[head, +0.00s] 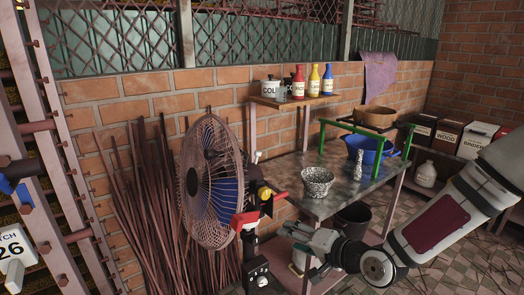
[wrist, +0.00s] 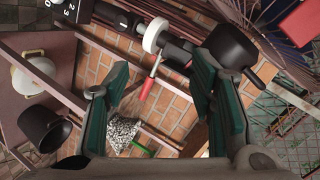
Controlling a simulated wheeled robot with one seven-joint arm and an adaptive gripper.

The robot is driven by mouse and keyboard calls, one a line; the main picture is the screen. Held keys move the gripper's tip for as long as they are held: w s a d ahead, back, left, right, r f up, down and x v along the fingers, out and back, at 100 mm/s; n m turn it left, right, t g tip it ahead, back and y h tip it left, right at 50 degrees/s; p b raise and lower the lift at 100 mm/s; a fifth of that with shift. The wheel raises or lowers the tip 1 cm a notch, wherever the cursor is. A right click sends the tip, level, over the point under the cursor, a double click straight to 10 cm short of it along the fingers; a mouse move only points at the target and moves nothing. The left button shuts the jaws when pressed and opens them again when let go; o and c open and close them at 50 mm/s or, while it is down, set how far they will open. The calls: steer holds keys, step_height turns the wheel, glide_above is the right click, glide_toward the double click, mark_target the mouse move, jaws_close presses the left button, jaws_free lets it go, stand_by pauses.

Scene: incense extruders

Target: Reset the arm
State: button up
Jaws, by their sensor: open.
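My gripper (head: 298,236) is in front of the metal table, below its front edge and to the right of the fan's stand. In the wrist view my gripper (wrist: 160,90) has its two green-lined fingers spread apart, with nothing between them. My arm reaches in from the right side of the head view. The task names no object.
A caged fan (head: 210,180) stands close left of my gripper. The table (head: 345,188) holds a speckled bowl (head: 317,181), a blue basin (head: 366,149) and a green frame (head: 377,160). A black bucket (head: 353,219) stands beneath. Bottles stand on a shelf (head: 292,101).

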steer(key=s+d+r+n+g+h+p, duration=0.1)
steer(key=s+d+r+n+g+h, duration=0.4)
steer(key=s+d+r+h, duration=0.5)
steer(key=s+r+y, duration=0.1)
steer(key=s+r, duration=0.4)
steer(key=s, duration=0.5)
steer(key=s+a+r+n+g+y+p, duration=0.1)
steer(key=s+r, duration=0.4)
steer(key=s, duration=0.5)
steer(key=shift+s+g, duration=0.3)
steer(key=shift+s, duration=0.1)
steer(key=shift+r, duration=0.1)
